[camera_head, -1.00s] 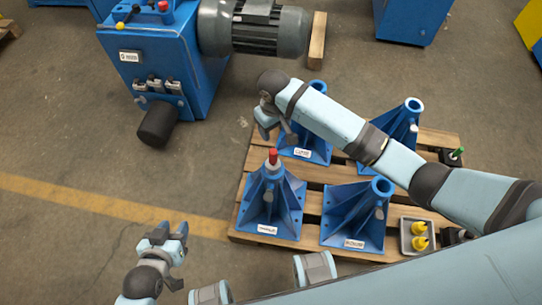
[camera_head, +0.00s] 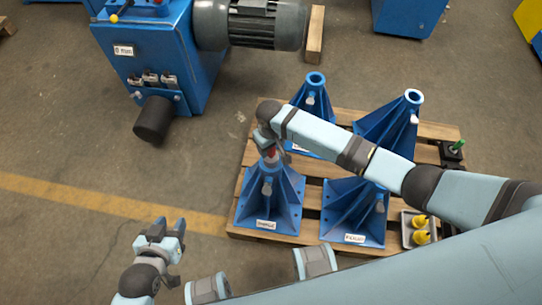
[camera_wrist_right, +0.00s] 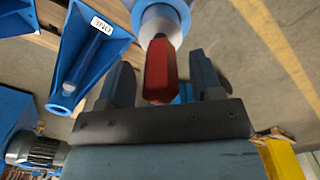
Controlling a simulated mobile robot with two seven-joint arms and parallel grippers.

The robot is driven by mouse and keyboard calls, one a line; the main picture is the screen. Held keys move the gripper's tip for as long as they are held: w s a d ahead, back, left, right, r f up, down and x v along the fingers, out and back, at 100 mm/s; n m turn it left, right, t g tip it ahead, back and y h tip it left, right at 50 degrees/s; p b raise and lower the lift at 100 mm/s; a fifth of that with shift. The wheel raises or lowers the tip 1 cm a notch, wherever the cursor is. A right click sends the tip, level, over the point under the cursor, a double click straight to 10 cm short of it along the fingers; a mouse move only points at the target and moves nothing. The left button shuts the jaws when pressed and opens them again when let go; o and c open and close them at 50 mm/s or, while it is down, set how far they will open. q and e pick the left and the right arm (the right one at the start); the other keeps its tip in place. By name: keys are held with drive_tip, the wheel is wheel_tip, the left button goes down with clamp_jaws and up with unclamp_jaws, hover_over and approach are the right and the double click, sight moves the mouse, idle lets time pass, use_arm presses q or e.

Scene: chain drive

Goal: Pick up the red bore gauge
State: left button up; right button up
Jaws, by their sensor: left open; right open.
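The red bore gauge (camera_head: 271,153) stands upright in the top of the front-left blue pedestal (camera_head: 268,200); only a little of its red handle shows in the head view. In the right wrist view its red handle (camera_wrist_right: 159,70) lies between the two fingers, with a pale collar beyond it. My right gripper (camera_head: 272,143) is over the pedestal top, open, with its fingers on either side of the handle and visible gaps. My left gripper (camera_head: 163,232) is open and empty above the floor at the lower left.
Three other blue pedestals share the wooden pallet (camera_head: 313,200), with a grey tray (camera_head: 407,228) of yellow parts and a green-topped piece (camera_head: 457,147) at right. A blue machine (camera_head: 155,60) with a grey motor stands behind. Floor at left is clear.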

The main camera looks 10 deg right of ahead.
drive_tip(key=shift+f, duration=0.1)
clamp_jaws()
idle(1.3)
